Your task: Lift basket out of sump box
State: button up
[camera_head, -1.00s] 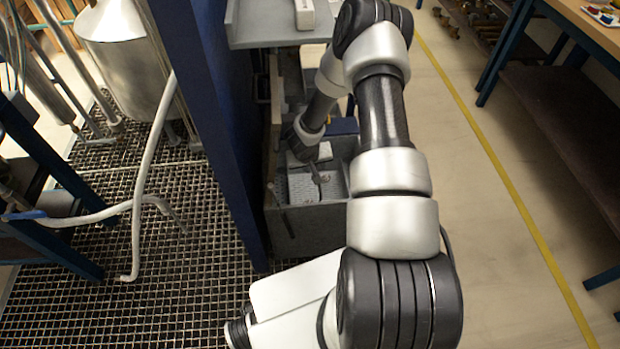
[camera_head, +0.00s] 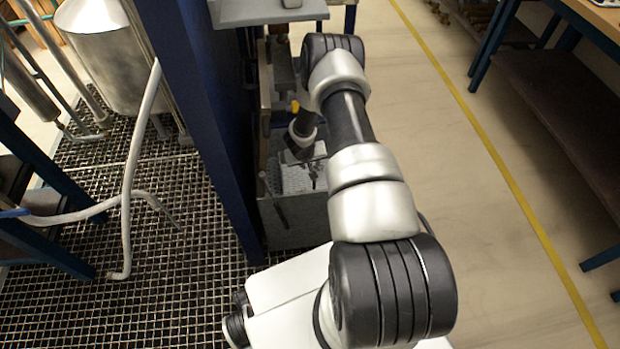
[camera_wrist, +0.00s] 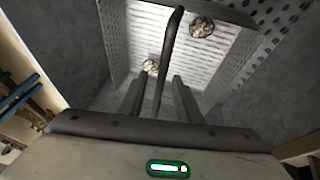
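The sump box (camera_head: 300,222) is a grey open box beside the blue post in the head view. The pale perforated basket (camera_head: 296,178) sits inside it. In the wrist view the basket (camera_wrist: 140,35) shows its white slotted floor and holed walls, with two brownish lumps on the floor. A dark bar-like handle (camera_wrist: 170,45) crosses above the basket. My gripper (camera_wrist: 159,83) has its two fingers apart, with the handle running between them and gaps visible on both sides. In the head view my gripper is small and dark over the basket, and its fingers are unclear.
A blue post (camera_head: 200,120) stands just left of the sump box. A grey shelf (camera_head: 270,10) overhangs behind it. Metal grating (camera_head: 160,230) covers the floor at left, with a pale hose (camera_head: 128,190) above it. A workbench stands at right; the floor between is clear.

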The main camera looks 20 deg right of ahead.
jog(key=shift+c, duration=0.3)
grip_shut()
jog(key=shift+w, duration=0.1)
